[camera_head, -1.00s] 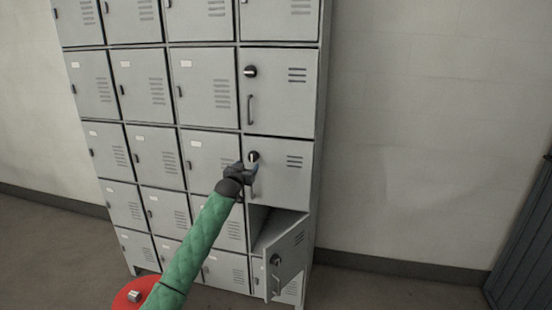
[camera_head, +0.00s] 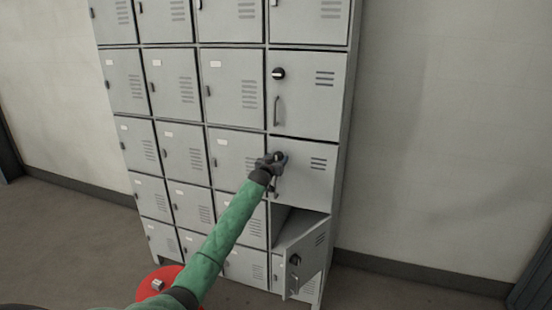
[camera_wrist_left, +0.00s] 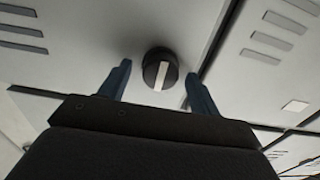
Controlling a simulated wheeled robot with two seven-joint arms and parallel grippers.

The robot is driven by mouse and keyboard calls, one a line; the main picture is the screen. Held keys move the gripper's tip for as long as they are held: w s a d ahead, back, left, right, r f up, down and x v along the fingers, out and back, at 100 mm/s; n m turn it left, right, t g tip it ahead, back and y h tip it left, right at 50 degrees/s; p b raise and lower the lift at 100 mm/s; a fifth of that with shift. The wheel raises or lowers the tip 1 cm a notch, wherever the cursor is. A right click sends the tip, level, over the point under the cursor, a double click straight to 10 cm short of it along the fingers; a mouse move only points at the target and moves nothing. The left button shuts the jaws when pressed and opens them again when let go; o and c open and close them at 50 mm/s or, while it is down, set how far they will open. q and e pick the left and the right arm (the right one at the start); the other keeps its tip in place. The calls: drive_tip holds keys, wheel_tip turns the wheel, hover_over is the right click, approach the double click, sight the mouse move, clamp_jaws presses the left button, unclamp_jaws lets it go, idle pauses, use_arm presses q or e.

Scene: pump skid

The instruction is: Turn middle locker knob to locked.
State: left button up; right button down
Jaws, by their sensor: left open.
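The middle locker door (camera_head: 305,172) in the right column is closed. Its knob is mostly hidden behind my left gripper (camera_head: 280,158) in the head view. In the left wrist view the knob (camera_wrist_left: 160,70) is a round black dial with a pale bar, which stands nearly upright in the picture. My left gripper (camera_wrist_left: 156,88) is open, with one blue fingertip on each side of the knob. Gaps show between the fingers and the knob, so it is not gripped. My right gripper is not in view.
The upper right locker has a black knob (camera_head: 278,73) and a bar handle (camera_head: 276,110). Below the middle locker, a door (camera_head: 307,258) hangs open toward me. A red round object (camera_head: 150,280) is at the lower left. Wall and floor are clear on the right.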

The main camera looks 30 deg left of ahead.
use_arm(q)
drive_tip(key=c, duration=1)
drive_tip(key=shift+o, duration=0.2)
